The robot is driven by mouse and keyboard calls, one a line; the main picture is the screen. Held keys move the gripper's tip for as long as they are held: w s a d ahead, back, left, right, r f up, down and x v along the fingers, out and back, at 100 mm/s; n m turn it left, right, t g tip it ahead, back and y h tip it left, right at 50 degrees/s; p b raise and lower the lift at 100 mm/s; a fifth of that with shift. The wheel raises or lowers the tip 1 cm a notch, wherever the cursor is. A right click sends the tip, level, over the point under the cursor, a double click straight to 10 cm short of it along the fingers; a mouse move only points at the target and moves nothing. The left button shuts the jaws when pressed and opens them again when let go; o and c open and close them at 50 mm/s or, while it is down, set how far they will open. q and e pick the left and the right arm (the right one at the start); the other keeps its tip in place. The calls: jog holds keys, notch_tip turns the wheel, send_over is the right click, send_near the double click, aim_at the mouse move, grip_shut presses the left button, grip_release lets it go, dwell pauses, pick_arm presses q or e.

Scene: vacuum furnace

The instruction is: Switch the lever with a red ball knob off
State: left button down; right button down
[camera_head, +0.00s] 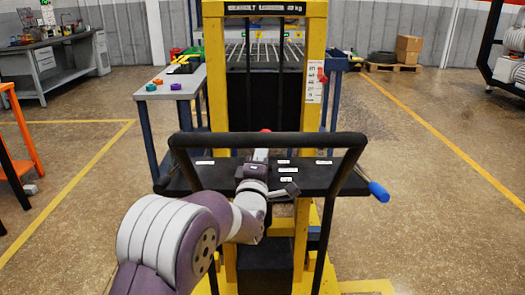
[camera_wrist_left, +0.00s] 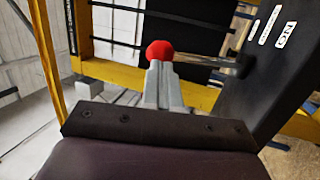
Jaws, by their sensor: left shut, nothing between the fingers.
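The red ball knob (camera_wrist_left: 160,50) shows in the left wrist view just beyond the tips of my left gripper (camera_wrist_left: 160,68). Its lower part is hidden by the fingers, and I cannot tell whether they touch it. In the head view only a bit of the red knob (camera_head: 266,131) shows, behind the black handle bar. My left gripper (camera_head: 261,154) reaches over the dark labelled panel (camera_head: 222,177) and is shut and empty. My right gripper is not in view.
A black handle frame (camera_head: 340,140) arches over the panel around my left arm. A blue-gripped handle (camera_head: 378,191) sticks out at the right. The yellow mast (camera_head: 217,80) stands behind. A grey table (camera_head: 170,90) with small coloured parts is at the left.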

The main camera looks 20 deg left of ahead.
pick_arm(q)
jog(key=shift+x, duration=0.9)
jog(key=shift+r, duration=0.15)
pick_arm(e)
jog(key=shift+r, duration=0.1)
